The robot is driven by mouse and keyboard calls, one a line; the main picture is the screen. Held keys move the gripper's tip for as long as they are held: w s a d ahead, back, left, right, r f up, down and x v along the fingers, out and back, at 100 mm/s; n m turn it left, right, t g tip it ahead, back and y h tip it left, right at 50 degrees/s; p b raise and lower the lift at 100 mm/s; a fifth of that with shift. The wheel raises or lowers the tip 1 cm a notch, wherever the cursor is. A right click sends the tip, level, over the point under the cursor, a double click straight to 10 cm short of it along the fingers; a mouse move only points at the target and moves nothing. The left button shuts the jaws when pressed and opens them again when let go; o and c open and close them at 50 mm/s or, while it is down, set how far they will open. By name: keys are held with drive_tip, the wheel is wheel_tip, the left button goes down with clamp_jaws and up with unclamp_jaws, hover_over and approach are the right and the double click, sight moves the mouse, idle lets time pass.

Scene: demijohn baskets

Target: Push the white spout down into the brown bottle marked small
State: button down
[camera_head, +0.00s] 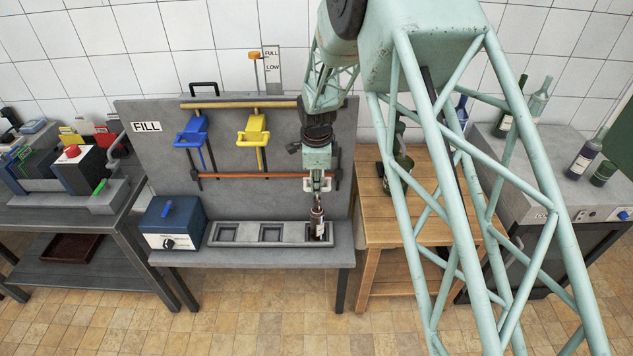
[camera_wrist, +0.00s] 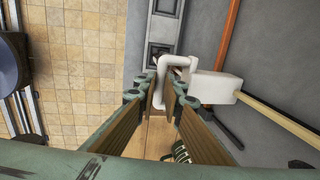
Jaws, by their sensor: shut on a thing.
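The white spout (camera_wrist: 213,88) shows in the wrist view as a pale block with a bent tube. My gripper (camera_wrist: 165,95) is shut on the tube, which lies between the fingertips. In the head view, my gripper (camera_head: 318,187) points down, with white parts of the spout beside its fingers. The brown bottle (camera_head: 318,224) stands upright directly below, in the right-hand pocket of the grey tray (camera_head: 245,243). Its label is too small to read. The gripper hides the join, so I cannot tell whether the spout touches the bottle neck. The bottle is not discernible in the wrist view.
A blue spout (camera_head: 190,132) and a yellow spout (camera_head: 253,132) hang on the grey panel (camera_head: 225,212) behind. A blue box (camera_head: 172,222) stands left of the tray. A wooden table (camera_head: 385,230) with dark bottles is at right. The other tray pockets look empty.

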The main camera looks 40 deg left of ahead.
drive_tip(key=shift+d+f+b, duration=0.1)
drive_tip(key=shift+f+b, duration=0.45)
drive_tip(key=shift+f, duration=0.95)
drive_tip(key=c, duration=2.7)
unclamp_jaws()
drive_tip(key=shift+f, duration=0.1)
drive_tip(key=shift+c, duration=0.2)
drive_tip(key=shift+r, duration=0.4)
wheel_tip(320, 180, up, 11)
drive_tip(key=s+d, duration=0.1)
drive_tip(key=shift+s+d+r, duration=0.15)
drive_tip(key=shift+s+d, duration=0.05)
drive_tip(key=shift+s, duration=0.2)
